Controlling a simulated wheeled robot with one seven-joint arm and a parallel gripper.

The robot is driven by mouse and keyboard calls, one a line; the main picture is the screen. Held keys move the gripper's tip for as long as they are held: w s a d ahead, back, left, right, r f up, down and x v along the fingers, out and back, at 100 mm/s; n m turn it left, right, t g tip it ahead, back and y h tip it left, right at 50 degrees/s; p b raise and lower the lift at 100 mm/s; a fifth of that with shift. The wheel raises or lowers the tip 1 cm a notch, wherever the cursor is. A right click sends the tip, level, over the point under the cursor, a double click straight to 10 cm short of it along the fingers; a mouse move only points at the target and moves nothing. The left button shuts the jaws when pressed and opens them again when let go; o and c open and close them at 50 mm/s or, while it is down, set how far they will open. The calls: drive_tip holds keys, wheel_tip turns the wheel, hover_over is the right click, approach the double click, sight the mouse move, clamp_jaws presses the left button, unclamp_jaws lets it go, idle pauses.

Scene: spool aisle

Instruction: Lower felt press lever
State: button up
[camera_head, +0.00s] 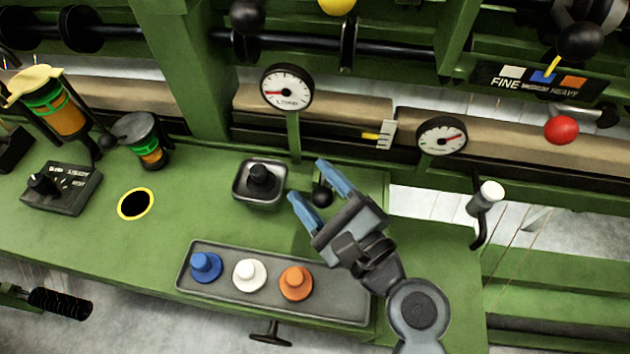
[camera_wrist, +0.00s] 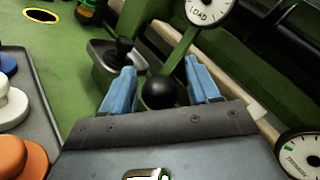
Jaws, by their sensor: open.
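My gripper (camera_head: 308,180) is open above the green bench, its two blue fingers pointing up and left. A black ball knob (camera_head: 322,196) shows between the fingers. In the wrist view the same black ball (camera_wrist: 160,92) sits between the open fingers, with gaps on both sides, so it is not gripped. Its stem is hidden. No label marks it, so I cannot tell for certain that it is the felt press lever. A larger black ball lever (camera_head: 583,42) stands at the upper right by the FINE/MEDIUM/HEAVY plate (camera_head: 540,80).
A black joystick (camera_head: 259,176) in a square base stands just left of the fingers. A tray (camera_head: 340,307) holds blue, white and orange knobs. The LOAD gauge (camera_head: 286,87) and another gauge (camera_head: 441,136) rise behind. A white-knobbed crank (camera_head: 488,195) and red ball (camera_head: 561,130) are right.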

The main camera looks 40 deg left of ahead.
drive_tip(key=shift+w+a, duration=0.1)
drive_tip(key=shift+a, duration=0.2)
clamp_jaws()
idle(0.5)
